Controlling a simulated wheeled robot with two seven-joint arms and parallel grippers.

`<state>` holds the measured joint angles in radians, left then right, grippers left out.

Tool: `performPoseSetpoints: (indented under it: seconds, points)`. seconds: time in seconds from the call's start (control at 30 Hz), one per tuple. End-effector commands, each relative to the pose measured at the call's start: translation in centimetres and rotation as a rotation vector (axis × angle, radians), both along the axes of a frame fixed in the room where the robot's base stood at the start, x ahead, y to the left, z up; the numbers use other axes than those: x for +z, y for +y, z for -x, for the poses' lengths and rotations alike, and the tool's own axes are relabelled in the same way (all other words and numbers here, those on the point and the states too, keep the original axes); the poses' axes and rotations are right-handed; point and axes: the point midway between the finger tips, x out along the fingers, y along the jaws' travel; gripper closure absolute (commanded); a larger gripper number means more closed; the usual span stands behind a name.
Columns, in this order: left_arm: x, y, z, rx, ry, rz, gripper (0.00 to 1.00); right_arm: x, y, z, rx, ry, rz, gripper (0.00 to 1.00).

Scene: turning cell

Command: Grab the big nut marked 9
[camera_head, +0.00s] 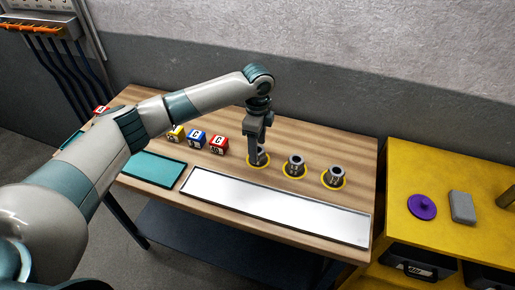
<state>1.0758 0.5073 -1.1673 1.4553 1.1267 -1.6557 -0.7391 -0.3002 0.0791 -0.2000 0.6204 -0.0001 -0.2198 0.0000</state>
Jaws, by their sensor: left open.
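Three grey metal nuts stand in a row on yellow rings on the wooden table: a left one (263,158), a middle one (295,163) and a right one (336,174). No number is readable on any of them, so I cannot tell which is marked 9. My left gripper (257,149) is open and points down at the left nut, with its fingers at or just above it. The gripper partly hides that nut, and I cannot tell whether they touch. My right gripper is not in view.
A long white tray (275,205) lies in front of the nuts, with a teal mat (154,168) to its left. Lettered yellow (176,133), blue (196,139) and red (218,145) blocks stand left of the nuts. A yellow cabinet (425,165) bears a purple disc (422,206) and grey block (462,207).

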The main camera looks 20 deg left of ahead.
Motion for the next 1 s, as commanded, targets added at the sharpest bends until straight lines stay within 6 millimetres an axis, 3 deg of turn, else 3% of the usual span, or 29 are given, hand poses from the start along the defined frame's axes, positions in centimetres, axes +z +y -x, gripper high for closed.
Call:
performPoseSetpoints:
  seconds: [0.57,0.77,1.0]
  points:
    - [-0.67,-0.03,0.01,-0.001,0.0,0.0,0.42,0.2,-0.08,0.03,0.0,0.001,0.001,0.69]
    - [-0.66,-0.03,0.01,-0.001,0.0,0.0,0.9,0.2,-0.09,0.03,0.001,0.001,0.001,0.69]
    - [-0.61,-0.03,-0.01,-0.001,-0.001,0.0,0.92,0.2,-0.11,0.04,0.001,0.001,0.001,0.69]
